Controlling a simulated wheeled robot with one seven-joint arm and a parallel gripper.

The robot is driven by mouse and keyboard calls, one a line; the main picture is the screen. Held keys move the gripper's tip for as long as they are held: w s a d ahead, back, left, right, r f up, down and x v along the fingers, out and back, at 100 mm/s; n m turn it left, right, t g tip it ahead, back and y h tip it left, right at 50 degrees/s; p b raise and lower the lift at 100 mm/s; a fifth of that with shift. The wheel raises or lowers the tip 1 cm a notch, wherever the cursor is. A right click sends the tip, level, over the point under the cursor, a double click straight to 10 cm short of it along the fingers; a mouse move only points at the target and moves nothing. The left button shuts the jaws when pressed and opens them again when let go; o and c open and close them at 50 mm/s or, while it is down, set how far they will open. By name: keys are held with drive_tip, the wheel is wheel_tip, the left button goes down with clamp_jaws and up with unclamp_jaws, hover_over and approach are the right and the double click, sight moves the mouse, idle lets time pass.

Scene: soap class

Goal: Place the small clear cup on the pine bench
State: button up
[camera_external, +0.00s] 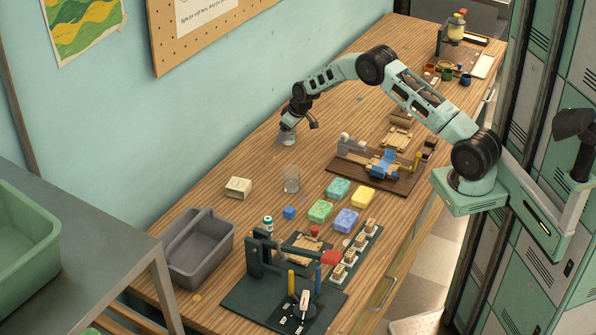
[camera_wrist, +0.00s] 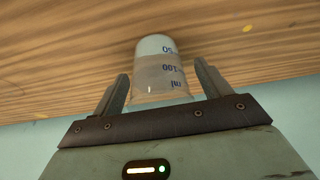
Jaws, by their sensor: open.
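A small clear cup (camera_wrist: 158,70) with blue ml markings is between the two fingers of my gripper (camera_wrist: 161,88) in the wrist view. The fingers are apart, one on each side of the cup, with a narrow gap showing beside it. In the external view the cup (camera_external: 287,138) is directly below my gripper (camera_external: 296,122), near the wall side of the pine bench (camera_external: 235,150). It appears to stand on the bench, but its contact with the wood is hard to see. A second clear container (camera_external: 291,179) stands on the bench closer to the camera.
A cream block (camera_external: 238,188), several coloured soap bars (camera_external: 320,211) and a grey divided bin (camera_external: 200,248) are nearer the camera. A dark press (camera_external: 285,285) fills the bench's near end. A wooden fixture (camera_external: 375,172) lies right. Bare wood surrounds the cup.

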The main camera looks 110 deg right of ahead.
drive_tip(key=b+v, duration=0.2)
drive_tip(key=v, duration=1)
drive_tip(key=w+a+r+n+y, duration=0.1)
drive_tip(key=w+a+r+n, duration=0.1)
drive_tip(key=w+a, duration=0.8)
drive_tip(key=w+a+r+n+y, duration=0.2)
drive_tip(key=w+a, duration=0.1)
drive_tip(key=a, duration=1.2)
drive_tip(key=a+r+n+y, duration=0.15)
drive_tip(key=a+n, duration=0.25)
drive_tip(key=a, duration=2)
drive_tip(key=s+a+r+n+g, duration=0.1)
drive_tip(key=s+a+n, duration=0.1)
drive_tip(key=s+a, duration=0.65)
drive_tip(key=s+a+r+n+g, duration=0.1)
drive_tip(key=s+a+n, duration=0.1)
drive_tip(key=s+a, duration=0.65)
drive_tip(key=s+a+f+n+g, duration=0.1)
drive_tip(key=s+a+n, duration=0.3)
drive_tip(key=s+a, duration=0.4)
drive_tip(key=s, duration=0.7)
drive_tip(key=shift+f+n+h, duration=0.25)
drive_tip(key=shift+n+h, duration=0.05)
drive_tip(key=shift+h, duration=0.05)
